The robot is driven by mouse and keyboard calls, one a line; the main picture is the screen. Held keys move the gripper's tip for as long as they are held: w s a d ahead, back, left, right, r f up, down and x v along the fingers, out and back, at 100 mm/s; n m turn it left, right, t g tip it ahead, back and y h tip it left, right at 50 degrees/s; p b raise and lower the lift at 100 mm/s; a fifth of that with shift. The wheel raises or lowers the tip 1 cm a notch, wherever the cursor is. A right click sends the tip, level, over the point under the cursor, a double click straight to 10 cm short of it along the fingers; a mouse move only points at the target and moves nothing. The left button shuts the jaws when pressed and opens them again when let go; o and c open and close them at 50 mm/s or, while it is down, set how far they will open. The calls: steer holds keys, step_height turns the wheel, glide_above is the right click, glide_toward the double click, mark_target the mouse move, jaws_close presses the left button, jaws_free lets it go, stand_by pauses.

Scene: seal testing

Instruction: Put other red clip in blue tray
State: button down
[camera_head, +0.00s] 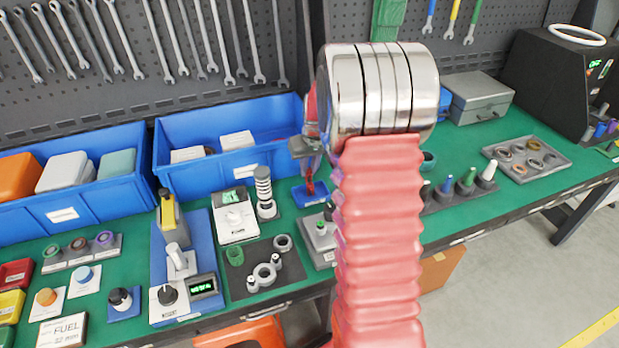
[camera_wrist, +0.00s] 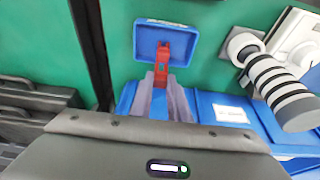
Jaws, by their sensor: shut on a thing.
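The small blue tray (camera_head: 312,196) lies on the green bench top, just below my gripper (camera_head: 308,166) in the head view. It also shows at the top of the wrist view (camera_wrist: 150,36). My gripper (camera_wrist: 161,84) is shut on a red clip (camera_wrist: 163,58), which hangs down from the fingertips. In the wrist view the clip's far end overlaps the tray. Whether it touches the tray floor I cannot tell. My red arm hides part of the bench right of the tray. A second red clip is not clearly visible.
Large blue bins (camera_head: 187,190) stand behind and left of the tray. A striped cylinder (camera_head: 264,193) and a white meter (camera_head: 234,219) stand to its left. A grey box with a green knob (camera_head: 321,240) sits close in front.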

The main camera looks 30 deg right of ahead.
mark_target(309, 183)
steer(key=shift+s+a+f, duration=0.1)
steer(key=shift+s+f, duration=0.1)
steer(key=shift+f, duration=0.95)
steer(key=shift+s+a+f, duration=0.1)
steer(key=shift+s+f, duration=0.05)
steer(key=shift+f, duration=0.95)
steer(key=c, duration=1.9)
jaws_free()
steer(key=shift+w+d, duration=0.1)
steer(key=shift+o, duration=1.2)
steer(key=shift+w+r, duration=0.1)
steer(key=shift+r, duration=0.1)
steer(key=shift+r, duration=0.1)
steer(key=shift+r, duration=0.45)
steer(key=v, duration=1.1)
